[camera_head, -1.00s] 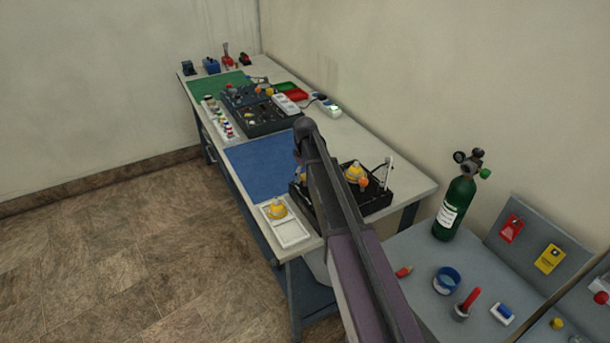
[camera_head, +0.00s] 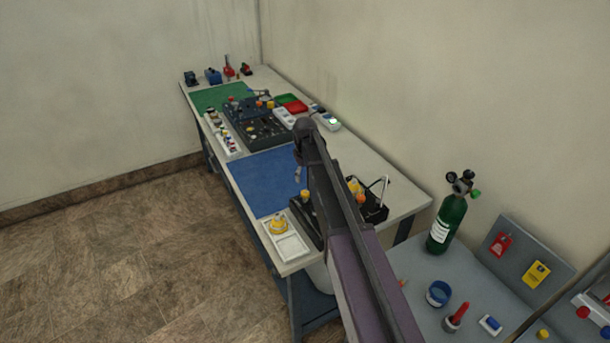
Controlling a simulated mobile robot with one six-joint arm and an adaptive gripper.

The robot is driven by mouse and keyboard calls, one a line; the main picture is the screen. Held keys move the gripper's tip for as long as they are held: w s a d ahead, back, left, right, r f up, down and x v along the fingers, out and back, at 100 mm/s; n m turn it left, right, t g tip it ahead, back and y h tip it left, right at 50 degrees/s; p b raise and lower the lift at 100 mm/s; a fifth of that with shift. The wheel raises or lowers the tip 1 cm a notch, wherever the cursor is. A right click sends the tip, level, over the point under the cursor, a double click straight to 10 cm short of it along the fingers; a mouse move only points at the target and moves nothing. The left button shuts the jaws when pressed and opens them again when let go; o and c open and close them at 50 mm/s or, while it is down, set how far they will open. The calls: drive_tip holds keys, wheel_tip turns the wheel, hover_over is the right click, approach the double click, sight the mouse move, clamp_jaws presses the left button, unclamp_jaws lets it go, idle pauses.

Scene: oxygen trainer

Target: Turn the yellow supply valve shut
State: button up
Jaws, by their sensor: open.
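A black trainer box (camera_head: 376,212) stands at the near end of the workbench, largely hidden behind my arm. A yellow knob (camera_head: 305,195) shows on it left of my arm, and a yellow part (camera_head: 353,185) with an orange knob (camera_head: 361,198) shows to the right. I cannot tell which of these is the supply valve. My arm crosses the view from the lower right. A small part of my gripper (camera_head: 297,176) shows below the arm's far end, above the bench near the yellow knob. Its jaws are open, and nothing is seen in them. Any contact is hidden.
A white tray (camera_head: 295,247) with a yellow part stands at the bench's left edge. A blue mat (camera_head: 262,183) lies bare behind it. A green cylinder (camera_head: 447,222) stands on the grey table at right, with a blue cup (camera_head: 439,293) nearby. Floor at left is clear.

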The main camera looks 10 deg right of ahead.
drive_tip(key=shift+r+p, duration=2.55)
drive_tip(key=shift+r, duration=0.35)
drive_tip(key=s+f+m+b, duration=0.3)
drive_tip(key=s, duration=1.1)
drive_tip(key=s+f+m+b, duration=0.4)
drive_tip(key=s, duration=1.1)
drive_tip(key=shift+d+f, duration=0.2)
drive_tip(key=shift+d, duration=0.1)
